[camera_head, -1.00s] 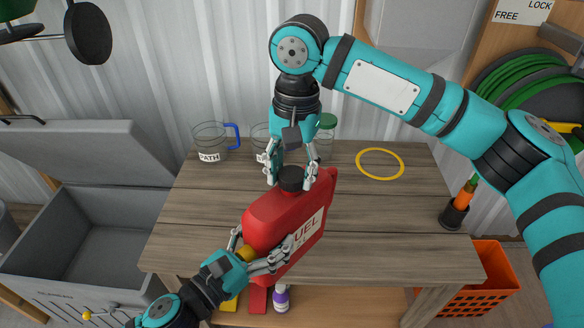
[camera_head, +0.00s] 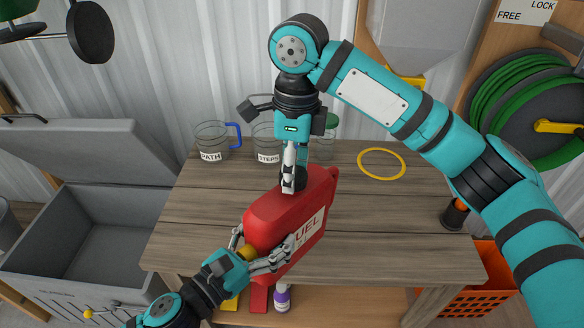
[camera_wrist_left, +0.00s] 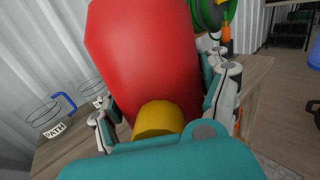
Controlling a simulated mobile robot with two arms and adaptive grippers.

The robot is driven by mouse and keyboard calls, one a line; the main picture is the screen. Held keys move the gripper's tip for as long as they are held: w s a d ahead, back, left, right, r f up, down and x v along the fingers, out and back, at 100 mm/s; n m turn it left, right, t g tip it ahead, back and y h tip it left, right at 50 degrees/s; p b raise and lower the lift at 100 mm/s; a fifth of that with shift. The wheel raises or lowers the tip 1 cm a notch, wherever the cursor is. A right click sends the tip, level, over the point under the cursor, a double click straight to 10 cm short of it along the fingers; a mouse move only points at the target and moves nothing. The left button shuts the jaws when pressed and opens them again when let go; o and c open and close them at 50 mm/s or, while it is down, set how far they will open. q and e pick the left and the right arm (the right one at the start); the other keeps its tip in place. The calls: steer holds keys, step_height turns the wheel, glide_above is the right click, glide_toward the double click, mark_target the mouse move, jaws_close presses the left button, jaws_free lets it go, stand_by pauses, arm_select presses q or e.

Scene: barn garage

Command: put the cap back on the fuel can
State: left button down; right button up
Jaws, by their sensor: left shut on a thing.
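The red fuel can (camera_head: 290,215) is held tilted above the front of the wooden bench, with its white label facing right. My left gripper (camera_head: 262,252) is shut on the can's lower body, and the left wrist view shows its fingers on both sides of the red can (camera_wrist_left: 150,50). A yellow part (camera_wrist_left: 158,118) lies between can and palm. The black cap (camera_head: 300,178) is at the top of the can, partly hidden by my right gripper (camera_head: 289,182). That gripper points down, one finger in front of the cap; the other is hidden, so its grip cannot be told.
Clear mugs labelled PATH (camera_head: 212,145) and STEPS (camera_head: 267,150) and a green-lidded jar (camera_head: 327,140) stand at the bench's back. A yellow ring (camera_head: 381,163) lies right on the bench (camera_head: 400,215). An open grey chest (camera_head: 85,240) stands left.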

steer(key=o, duration=0.4)
steer(key=shift+o, duration=0.2)
steer(key=shift+w+d+r, duration=0.1)
steer(key=shift+r, duration=2.2)
steer(key=shift+w, duration=0.1)
steer(key=shift+c, duration=0.2)
